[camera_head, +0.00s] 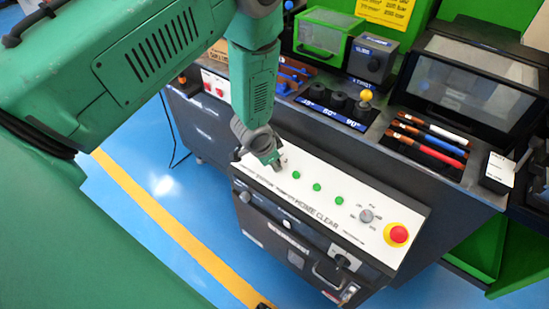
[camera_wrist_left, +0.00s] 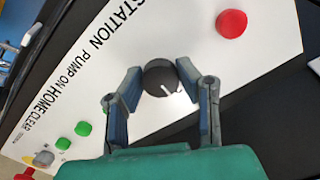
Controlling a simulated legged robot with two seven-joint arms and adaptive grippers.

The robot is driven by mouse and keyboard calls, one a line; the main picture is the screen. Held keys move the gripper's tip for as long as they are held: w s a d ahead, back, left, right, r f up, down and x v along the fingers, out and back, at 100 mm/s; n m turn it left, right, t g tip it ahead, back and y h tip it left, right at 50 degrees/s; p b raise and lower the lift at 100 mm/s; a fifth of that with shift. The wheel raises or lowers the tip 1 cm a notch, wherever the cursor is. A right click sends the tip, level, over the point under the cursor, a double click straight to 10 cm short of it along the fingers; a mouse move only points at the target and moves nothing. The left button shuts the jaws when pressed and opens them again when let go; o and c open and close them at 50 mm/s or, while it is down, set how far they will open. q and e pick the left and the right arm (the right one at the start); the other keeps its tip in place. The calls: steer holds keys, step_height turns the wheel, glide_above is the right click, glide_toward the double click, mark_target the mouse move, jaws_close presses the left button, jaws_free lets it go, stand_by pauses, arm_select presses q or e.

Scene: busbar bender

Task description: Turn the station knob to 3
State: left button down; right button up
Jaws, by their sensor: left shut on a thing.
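The station knob (camera_wrist_left: 160,78) is a round black dial with a white pointer line, on the white sloped control panel (camera_head: 325,208). In the wrist view its pointer slants toward the lower right. My left gripper (camera_head: 272,160) reaches down to the panel's left end; in the wrist view its two blue-padded fingers (camera_wrist_left: 158,92) sit on either side of the knob, shut on it. The scale numbers around the knob are not readable. In the head view the gripper mostly hides the knob. My right gripper is not in view.
Several green buttons (camera_head: 317,187), a grey selector (camera_head: 366,215) and a red mushroom button (camera_head: 398,235) line the panel. Another red button (camera_wrist_left: 232,23) is near the knob. Behind are black bending dies (camera_head: 338,100), colored-handled tools (camera_head: 430,140) and a dark screen (camera_head: 475,80).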

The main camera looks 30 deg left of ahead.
arm_select(q)
steer(key=m+p, duration=0.1)
steer(key=m, duration=0.3)
steer(key=shift+s+f+m, duration=0.1)
steer(key=shift+m, duration=2.2)
steer(key=c, duration=1.2)
jaws_free()
steer(key=v, duration=1.2)
steer(key=shift+f, duration=0.1)
